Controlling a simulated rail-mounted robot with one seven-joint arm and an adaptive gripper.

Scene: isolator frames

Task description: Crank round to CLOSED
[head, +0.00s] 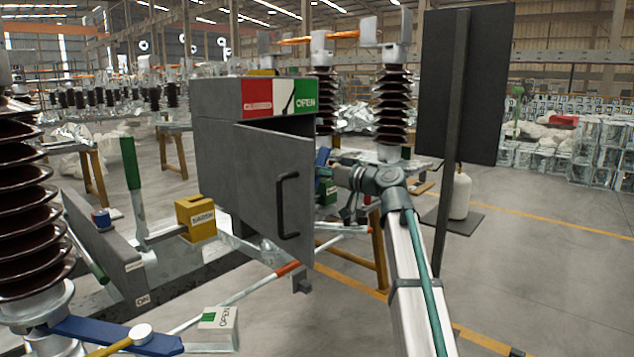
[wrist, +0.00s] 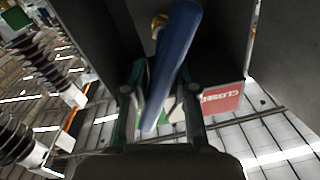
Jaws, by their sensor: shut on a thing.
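The grey cabinet (head: 215,140) stands at the centre of the head view. Its sign has a red part (head: 257,97) on the left, a white middle with a thin dark pointer, and a green OPEN part (head: 305,97) on the right. In the wrist view a red CLOSED plate (wrist: 222,98) shows at the right. The blue crank handle (wrist: 177,50) runs up between the fingers of my gripper (wrist: 160,95), which is shut on it. In the head view my gripper (head: 335,173) is right of the cabinet, partly behind its door; only a bit of blue (head: 322,157) shows.
The cabinet door (head: 272,190) stands ajar, with a black pull handle (head: 284,205), close left of my gripper. A dark panel on a post (head: 462,85) stands at right. Green levers (head: 131,165), a yellow block (head: 196,215) and ribbed insulators (head: 393,110) surround it.

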